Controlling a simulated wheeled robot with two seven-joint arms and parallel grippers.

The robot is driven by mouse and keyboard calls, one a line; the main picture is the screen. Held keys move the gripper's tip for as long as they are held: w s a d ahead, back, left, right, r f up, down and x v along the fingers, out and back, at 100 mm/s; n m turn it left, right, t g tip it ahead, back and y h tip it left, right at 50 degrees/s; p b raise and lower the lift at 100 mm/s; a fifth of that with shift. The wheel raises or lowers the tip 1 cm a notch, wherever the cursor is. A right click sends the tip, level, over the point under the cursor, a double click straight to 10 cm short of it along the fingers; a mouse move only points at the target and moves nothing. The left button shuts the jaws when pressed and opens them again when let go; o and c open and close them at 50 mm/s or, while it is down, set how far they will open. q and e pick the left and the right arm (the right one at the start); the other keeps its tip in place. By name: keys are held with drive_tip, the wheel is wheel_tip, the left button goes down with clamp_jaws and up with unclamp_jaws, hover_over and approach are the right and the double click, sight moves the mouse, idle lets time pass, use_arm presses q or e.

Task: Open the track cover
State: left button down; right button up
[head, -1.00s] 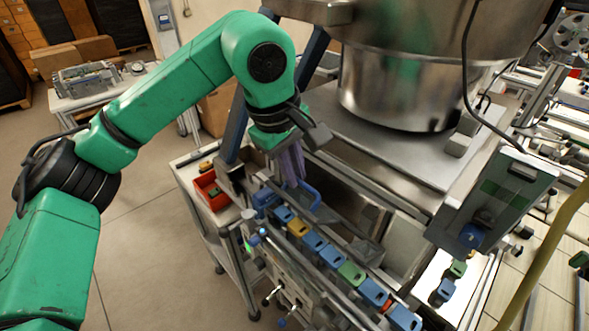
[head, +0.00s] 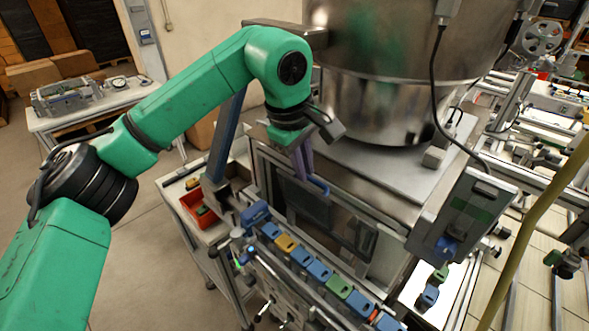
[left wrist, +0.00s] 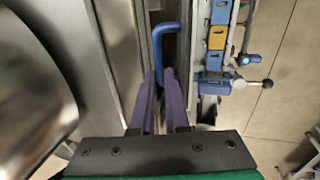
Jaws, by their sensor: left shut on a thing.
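The track cover (head: 308,203) is a dark see-through panel in a metal frame, standing steeply behind the row of track pieces against the machine front. Its blue bar handle (head: 319,186) is at the upper edge, and it also shows in the left wrist view (left wrist: 165,45). My left gripper (head: 303,172) points down at the handle. Its purple fingers (left wrist: 157,85) are closed around the handle's near end, which they partly hide. My right gripper is not in view.
The track (head: 320,272) below carries several blue, yellow and green pieces. A large steel bowl (head: 390,100) stands behind my gripper. A control box (head: 465,215) hangs at the right. A red bin (head: 196,207) sits on the side table at the left.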

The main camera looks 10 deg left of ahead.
use_arm(q)
drive_tip(key=c, duration=0.9)
unclamp_jaws()
drive_tip(key=shift+s+f, duration=0.1)
drive_tip(key=shift+s, duration=0.05)
drive_tip(key=b+v, duration=0.2)
drive_tip(key=v, duration=0.5)
drive_tip(key=shift+r, duration=0.4)
drive_tip(key=v, duration=0.6)
drive_tip(key=shift+s+a+r, duration=0.1)
drive_tip(key=shift+s+r, duration=0.1)
drive_tip(key=shift+r, duration=0.15)
drive_tip(key=shift+w, duration=0.1)
